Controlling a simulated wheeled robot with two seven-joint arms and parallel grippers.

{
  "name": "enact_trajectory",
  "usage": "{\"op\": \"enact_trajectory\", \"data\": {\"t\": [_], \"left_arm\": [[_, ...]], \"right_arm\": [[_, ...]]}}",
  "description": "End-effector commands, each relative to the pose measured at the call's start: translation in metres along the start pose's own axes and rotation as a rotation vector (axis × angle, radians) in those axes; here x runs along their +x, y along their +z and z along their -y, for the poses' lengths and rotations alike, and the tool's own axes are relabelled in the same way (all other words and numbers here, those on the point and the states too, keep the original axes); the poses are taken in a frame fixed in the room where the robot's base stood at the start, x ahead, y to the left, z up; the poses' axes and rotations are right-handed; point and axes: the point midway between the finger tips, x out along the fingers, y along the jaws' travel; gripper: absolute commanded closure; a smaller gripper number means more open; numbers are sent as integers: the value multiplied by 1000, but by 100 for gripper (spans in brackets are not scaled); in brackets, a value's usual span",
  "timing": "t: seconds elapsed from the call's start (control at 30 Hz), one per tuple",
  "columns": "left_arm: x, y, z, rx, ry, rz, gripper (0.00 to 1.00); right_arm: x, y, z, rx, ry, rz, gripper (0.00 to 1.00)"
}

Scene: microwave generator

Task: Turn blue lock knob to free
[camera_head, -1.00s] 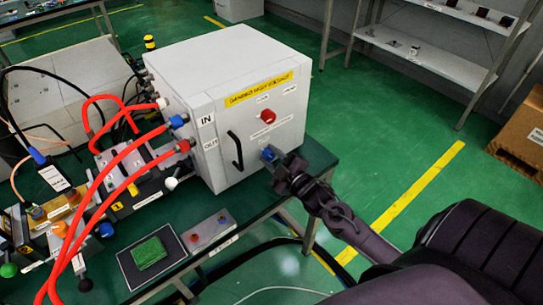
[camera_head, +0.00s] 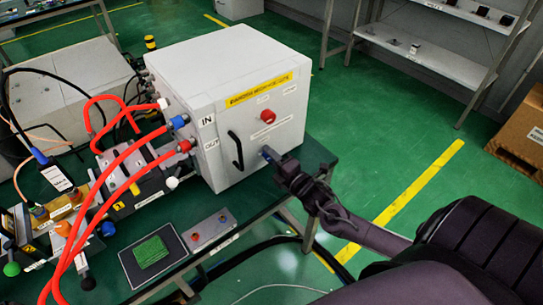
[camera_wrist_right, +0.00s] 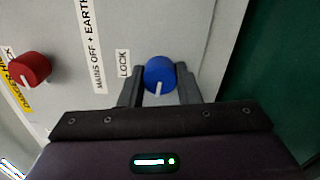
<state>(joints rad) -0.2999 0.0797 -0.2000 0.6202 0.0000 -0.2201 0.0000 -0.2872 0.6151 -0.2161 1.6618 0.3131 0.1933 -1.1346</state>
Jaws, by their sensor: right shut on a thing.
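The blue lock knob (camera_wrist_right: 160,74) sits on the front panel of the white generator box (camera_head: 205,80), beside a "LOCK" label, in the right wrist view. Its white pointer mark faces down toward my gripper in that view. My right gripper (camera_wrist_right: 160,88) has one finger on each side of the knob and is shut on it. In the head view the right gripper (camera_head: 275,158) is at the lower right of the box front and covers most of the knob, with only a bit of blue (camera_head: 264,153) showing. My left gripper is not in view.
A red knob (camera_head: 267,116) is on the same panel, above the blue one. A black door handle (camera_head: 236,150) is to the left. Red hoses (camera_head: 110,185) run to the box's left side. The green table's edge passes under my right arm.

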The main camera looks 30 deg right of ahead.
Motion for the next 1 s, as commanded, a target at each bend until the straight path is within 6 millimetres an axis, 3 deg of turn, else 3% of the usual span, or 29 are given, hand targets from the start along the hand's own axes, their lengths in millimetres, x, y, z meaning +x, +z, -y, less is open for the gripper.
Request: {"op": "enact_trajectory", "data": {"t": [0.3,0.8,0.83,1.0], "left_arm": [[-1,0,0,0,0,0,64],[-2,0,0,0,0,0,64],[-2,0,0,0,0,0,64],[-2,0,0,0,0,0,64]], "right_arm": [[0,-1,1,-107,-2,-2,93],[0,0,1,-126,-2,-1,93],[0,0,1,-126,-2,-1,69],[0,0,1,-125,-2,-1,48]]}}
